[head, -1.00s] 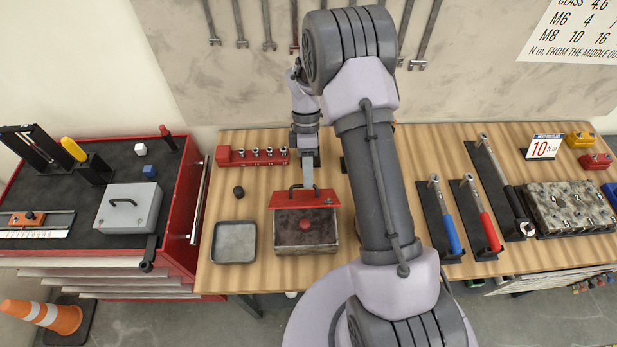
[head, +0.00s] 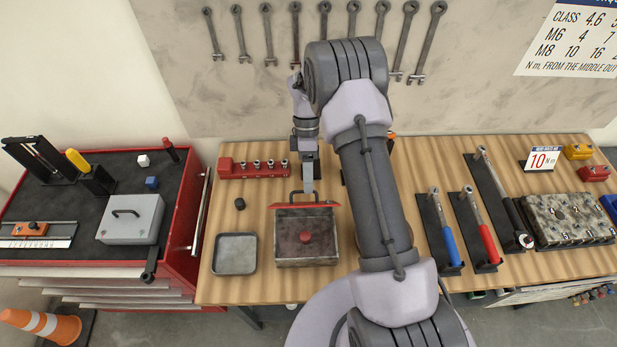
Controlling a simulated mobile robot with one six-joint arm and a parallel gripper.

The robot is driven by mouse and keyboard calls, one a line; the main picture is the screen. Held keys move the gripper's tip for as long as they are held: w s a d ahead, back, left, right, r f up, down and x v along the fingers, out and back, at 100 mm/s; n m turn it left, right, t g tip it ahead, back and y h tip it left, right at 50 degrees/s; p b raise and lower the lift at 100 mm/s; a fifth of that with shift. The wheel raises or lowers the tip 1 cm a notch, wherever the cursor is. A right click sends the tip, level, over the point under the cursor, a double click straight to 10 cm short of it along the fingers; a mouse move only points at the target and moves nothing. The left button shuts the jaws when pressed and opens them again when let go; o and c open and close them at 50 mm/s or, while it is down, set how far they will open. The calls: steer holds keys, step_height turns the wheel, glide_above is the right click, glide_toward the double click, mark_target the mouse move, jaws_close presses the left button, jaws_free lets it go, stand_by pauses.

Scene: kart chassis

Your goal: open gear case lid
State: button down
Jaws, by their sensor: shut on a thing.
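The gear case (head: 286,256) is a worn metal box on the wooden bench, with its inside showing from above. A round red piece (head: 305,238) sits inside it. Its red lid (head: 322,206) stands raised at the back edge and shows as a thin, nearly edge-on strip. The dark lid handle (head: 292,197) rises behind the strip. My gripper (head: 308,190) points down at the lid and is shut on the handle. The exact finger contact is small and partly hidden.
An empty grey tray (head: 235,254) lies left of the case, with a small black cap (head: 240,204) behind it. A red socket rack (head: 253,169) stands at the back. Torque wrenches (head: 446,230) in holders and an engine block (head: 568,218) fill the right side. My arm covers the middle.

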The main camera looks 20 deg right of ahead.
steer(key=shift+d+f, duration=0.15)
steer(key=shift+f, duration=0.35)
steer(key=c, duration=1.1)
jaws_free()
steer(key=shift+w+f, duration=0.15)
steer(key=shift+w, duration=0.2)
steer(key=c, duration=0.4)
steer(key=shift+w+d, duration=0.1)
steer(key=shift+w, duration=0.3)
steer(key=p+v, duration=0.1)
steer(key=v, duration=0.4)
steer(key=p+v, duration=0.1)
steer(key=v, duration=0.5)
steer(key=p+v, duration=0.1)
steer(key=v, duration=0.5)
steer(key=shift+s+r, duration=0.2)
steer(key=shift+r, duration=0.15)
